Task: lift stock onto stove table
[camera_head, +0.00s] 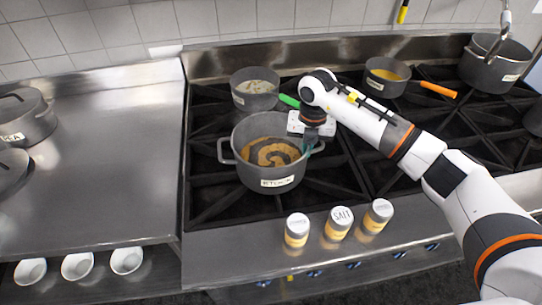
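A large grey pot (270,158) with a swirled brown and tan content stands upright on the black stove grate. A white label on its front seems to read "STOCK". Its left handle is in plain view. My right gripper (308,146) points down at the pot's right rim, over or beside the right handle, which is largely hidden. The fingers are dark and small, so I cannot tell whether they are open or shut on the pot. My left gripper is not in view.
Behind stand a small pot (255,91) with a green handle and a pan (386,77) with an orange handle. A tall pot (494,66) is at the back right. Several seasoning jars, one the salt (338,224), line the front ledge. The left steel counter (110,150) is mostly clear.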

